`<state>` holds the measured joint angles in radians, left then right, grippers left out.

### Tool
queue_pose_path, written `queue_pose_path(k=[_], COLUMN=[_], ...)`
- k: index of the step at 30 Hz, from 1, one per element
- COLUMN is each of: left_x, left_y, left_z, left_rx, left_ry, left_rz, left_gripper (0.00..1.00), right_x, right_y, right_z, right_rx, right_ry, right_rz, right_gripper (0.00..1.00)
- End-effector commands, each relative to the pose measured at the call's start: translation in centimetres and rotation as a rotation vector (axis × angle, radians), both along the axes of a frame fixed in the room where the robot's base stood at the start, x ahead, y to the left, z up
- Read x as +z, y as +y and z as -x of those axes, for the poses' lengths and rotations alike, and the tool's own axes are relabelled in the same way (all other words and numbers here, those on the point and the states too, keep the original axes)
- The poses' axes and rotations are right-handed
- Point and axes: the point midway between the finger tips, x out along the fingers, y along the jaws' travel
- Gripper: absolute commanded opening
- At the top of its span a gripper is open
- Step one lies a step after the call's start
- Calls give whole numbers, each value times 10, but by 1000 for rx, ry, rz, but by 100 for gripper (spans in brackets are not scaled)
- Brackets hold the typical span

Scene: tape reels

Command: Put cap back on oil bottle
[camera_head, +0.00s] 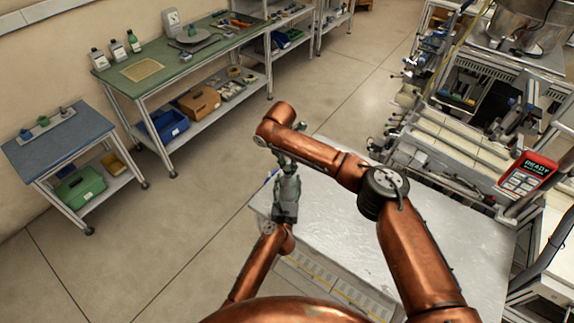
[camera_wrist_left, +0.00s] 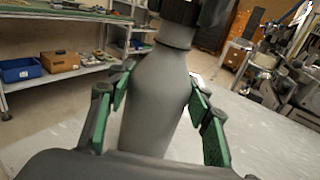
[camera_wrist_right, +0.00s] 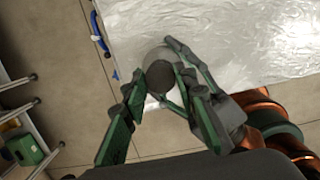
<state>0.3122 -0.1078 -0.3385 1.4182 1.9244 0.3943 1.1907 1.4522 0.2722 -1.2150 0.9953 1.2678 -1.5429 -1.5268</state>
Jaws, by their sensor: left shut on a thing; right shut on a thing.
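The grey oil bottle (camera_wrist_left: 158,95) stands upright between the green-padded fingers of my left gripper (camera_wrist_left: 160,95), which is shut on it. In the head view the bottle (camera_head: 288,188) is small and partly hidden by my grippers. My right gripper (camera_wrist_right: 150,100) is directly above, pointing down, shut on a round dark cap (camera_wrist_right: 159,76). In the left wrist view the dark cap (camera_wrist_left: 180,10) is at the bottle's neck, cut off by the top edge. I cannot tell whether it is seated on the threads.
The white table (camera_head: 440,245) below is mostly bare; a blue item (camera_wrist_right: 97,28) lies at its edge. A green-topped bench (camera_head: 150,68) with small bottles and a blue-topped bench (camera_head: 45,140) stand at left. A machine with a red handheld panel (camera_head: 527,174) stands at right.

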Motion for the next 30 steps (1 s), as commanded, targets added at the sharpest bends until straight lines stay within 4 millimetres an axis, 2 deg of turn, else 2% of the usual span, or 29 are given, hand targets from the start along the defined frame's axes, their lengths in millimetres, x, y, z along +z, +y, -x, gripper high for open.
queue_pose_path(k=[24, 26, 30], left_x=[0, 0, 0], left_y=[0, 0, 0], left_z=[0, 0, 0], left_rx=[0, 0, 0], left_ry=[1, 1, 1], left_rz=[0, 0, 0], left_gripper=[3, 0, 0], right_x=[-12, -11, -11], right_y=[0, 0, 2], right_z=[0, 0, -1], right_rx=[-1, -4, -117], right_ry=[1, 0, 0], right_rz=[-1, -1, -2], right_gripper=[19, 19, 19])
